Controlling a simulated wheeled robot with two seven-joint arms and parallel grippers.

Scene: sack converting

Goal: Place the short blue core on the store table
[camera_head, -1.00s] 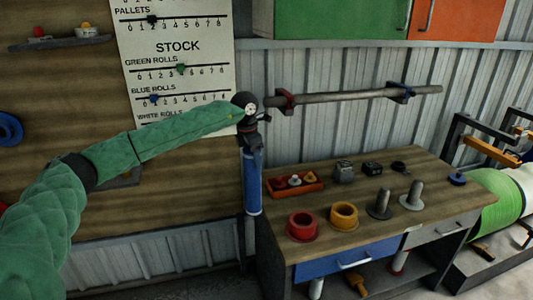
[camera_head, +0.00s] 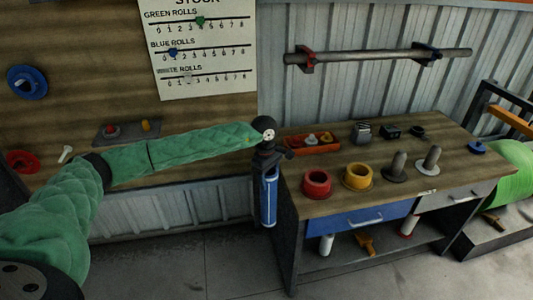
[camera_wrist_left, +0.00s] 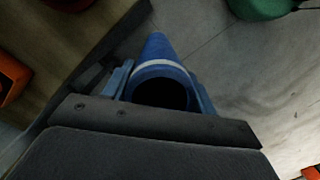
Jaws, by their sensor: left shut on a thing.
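My left gripper (camera_head: 268,165) is shut on the short blue core (camera_head: 269,200), a blue tube with a pale band near its lower end. The core hangs upright beside the left end of the wooden-topped table (camera_head: 310,212), off its edge and in front of the wall. In the left wrist view the core (camera_wrist_left: 160,70) sits between the two fingers with its dark open end toward the camera. The table's edge lies to its left there. My right gripper is not in view.
On the table stand a red ring (camera_head: 317,184), a yellow ring (camera_head: 357,177), two grey posts on round bases (camera_head: 397,167) and a red tray (camera_head: 312,144) of small parts. White tubes (camera_head: 326,244) stand on the lower shelf. A bar (camera_head: 380,57) is mounted on the wall.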

